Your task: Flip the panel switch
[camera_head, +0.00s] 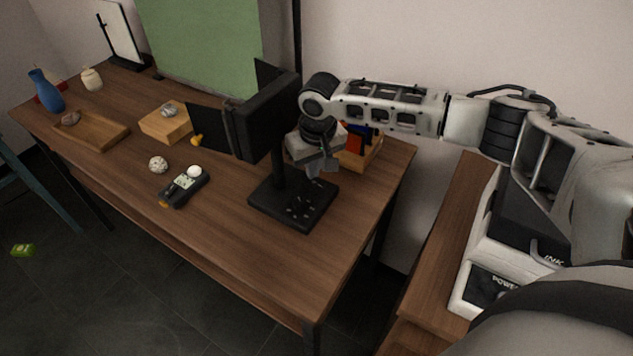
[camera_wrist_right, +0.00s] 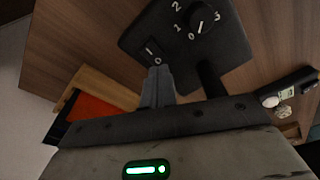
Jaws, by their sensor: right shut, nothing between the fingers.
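The black panel (camera_head: 312,212) is the flat base of a dark lamp-like stand on the wooden table. It bears small white marks. In the right wrist view the panel (camera_wrist_right: 235,45) shows a rocker switch (camera_wrist_right: 150,52) marked I and 0, and a round knob (camera_wrist_right: 203,18) with numbers around it. My right gripper (camera_wrist_right: 158,72) is shut and empty. Its fingertips overlap the 0 end of the switch in that view; I cannot tell whether they touch it. In the head view the right gripper (camera_head: 314,172) is just above the panel's back right part. My left gripper is not in view.
The stand's black head with flaps (camera_head: 262,118) rises beside my right gripper. A wooden box with coloured items (camera_head: 362,158) is behind it. The table's front right is clear.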

